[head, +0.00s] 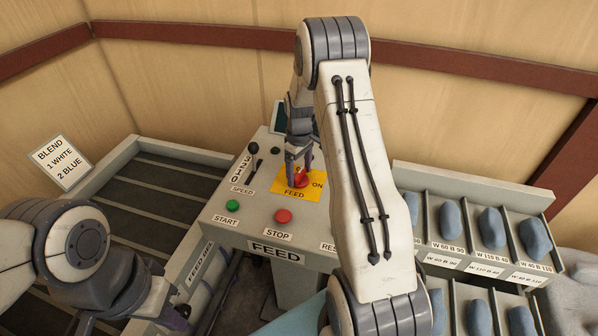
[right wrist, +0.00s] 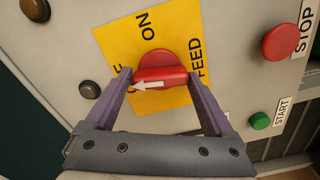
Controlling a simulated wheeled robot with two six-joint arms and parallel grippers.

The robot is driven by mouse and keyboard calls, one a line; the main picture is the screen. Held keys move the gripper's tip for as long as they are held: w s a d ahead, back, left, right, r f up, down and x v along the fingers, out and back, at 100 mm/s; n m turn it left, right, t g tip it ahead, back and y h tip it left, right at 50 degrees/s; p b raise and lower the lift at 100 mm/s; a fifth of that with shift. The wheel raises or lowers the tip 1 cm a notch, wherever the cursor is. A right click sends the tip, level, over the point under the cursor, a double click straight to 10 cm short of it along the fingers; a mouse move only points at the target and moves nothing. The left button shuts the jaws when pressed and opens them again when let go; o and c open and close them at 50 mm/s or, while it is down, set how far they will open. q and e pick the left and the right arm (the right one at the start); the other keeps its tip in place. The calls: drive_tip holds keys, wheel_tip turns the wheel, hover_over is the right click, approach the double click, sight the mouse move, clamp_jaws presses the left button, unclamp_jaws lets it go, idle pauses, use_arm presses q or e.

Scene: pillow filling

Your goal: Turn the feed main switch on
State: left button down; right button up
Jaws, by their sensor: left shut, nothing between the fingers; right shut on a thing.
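The feed main switch is a red rotary knob (head: 301,181) on a yellow plate (head: 283,187) marked ON and FEED. In the right wrist view the red knob (right wrist: 160,77) carries a white arrow that points left, toward a label partly hidden by a finger, seemingly OFF. The ON label (right wrist: 145,24) is above the knob there. My right gripper (head: 299,172) is shut on the knob's handle, one finger at each end, as the right wrist view also shows (right wrist: 160,76). My left gripper (head: 182,312) is shut and empty, low at the left, away from the panel.
The grey panel holds a green START button (head: 232,206), a red STOP button (head: 283,216) and a SPEED lever (head: 253,149). My right arm hides its right part. Bins with blue-grey pillows (head: 491,228) stand at the right. A blend sign (head: 62,163) is at the left.

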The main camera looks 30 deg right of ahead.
sight(300, 172)
drive_tip(key=o, duration=1.1)
drive_tip(key=shift+r, duration=0.1)
drive_tip(key=shift+r, duration=0.3)
wheel_tip(300, 172, up, 9)
drive_tip(key=b, duration=0.3)
drive_tip(key=shift+f, duration=0.15)
drive_tip(key=shift+r, duration=0.55)
